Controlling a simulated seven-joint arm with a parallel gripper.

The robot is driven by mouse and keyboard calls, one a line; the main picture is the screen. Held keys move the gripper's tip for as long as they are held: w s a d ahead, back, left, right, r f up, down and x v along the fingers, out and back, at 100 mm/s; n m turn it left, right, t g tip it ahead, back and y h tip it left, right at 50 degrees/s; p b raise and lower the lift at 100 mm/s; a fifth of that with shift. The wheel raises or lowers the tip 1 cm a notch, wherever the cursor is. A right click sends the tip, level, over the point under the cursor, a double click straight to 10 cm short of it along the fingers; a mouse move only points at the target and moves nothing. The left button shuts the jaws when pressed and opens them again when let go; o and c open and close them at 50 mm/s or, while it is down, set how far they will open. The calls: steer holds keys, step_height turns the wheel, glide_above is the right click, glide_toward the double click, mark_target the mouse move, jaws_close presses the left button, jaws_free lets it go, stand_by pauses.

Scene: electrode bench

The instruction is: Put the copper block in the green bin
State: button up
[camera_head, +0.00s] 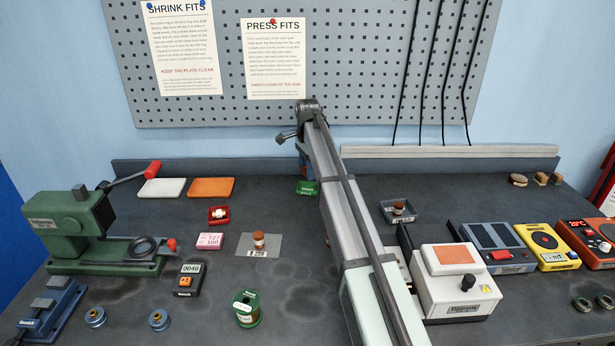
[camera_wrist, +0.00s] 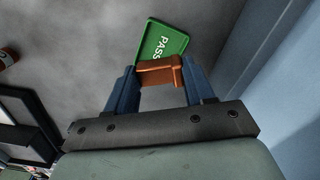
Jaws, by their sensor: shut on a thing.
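My gripper (camera_wrist: 160,82) shows in the wrist view with its two blue fingers shut on the copper block (camera_wrist: 158,74), an orange-brown piece held between the fingertips. The green bin (camera_wrist: 163,42), a shallow tray marked PASS, lies on the bench beyond the block in that view. The block's lower edge overlaps the bin's near part in the picture; the height between them is hard to tell. In the head view the green bin (camera_head: 306,188) sits toward the back of the bench, beside my arm.
A red bin (camera_head: 218,222) holding a small part stands left of the green bin. A grey plate (camera_head: 277,246) carries a small brown-capped piece. A dark tray (camera_head: 385,214) stands right of my arm. A pegboard (camera_head: 350,60) rises behind the bench.

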steer(key=shift+f, duration=1.55)
steer(key=shift+f, duration=0.65)
steer(key=o, duration=1.3)
steer(key=shift+c, duration=0.2)
step_height(320, 180, up, 13)
steer(key=shift+r, duration=0.15)
